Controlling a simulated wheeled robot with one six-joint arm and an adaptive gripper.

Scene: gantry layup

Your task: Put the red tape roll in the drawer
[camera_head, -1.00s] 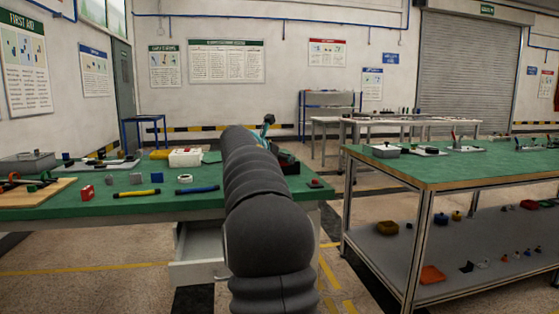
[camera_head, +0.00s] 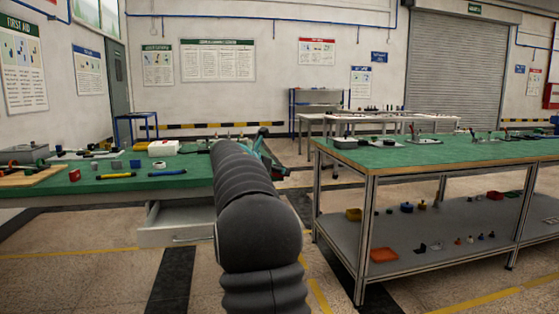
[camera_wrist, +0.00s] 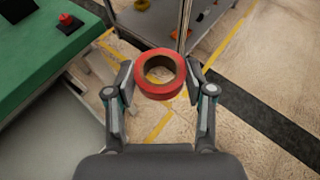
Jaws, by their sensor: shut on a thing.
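The red tape roll (camera_wrist: 159,93) is held between the two fingers of my gripper (camera_wrist: 160,80) in the wrist view, above the bare floor. My gripper is shut on it at its left and right sides. In the head view my dark arm hides most of the gripper and the roll. The drawer (camera_head: 178,233) hangs under the green-topped table at the left and is pulled open. In the wrist view a pale grey surface under the green table shows at lower left; I cannot tell whether it is the drawer.
A second green-topped bench (camera_head: 450,152) with a lower shelf stands at right. Floor lies clear between them.

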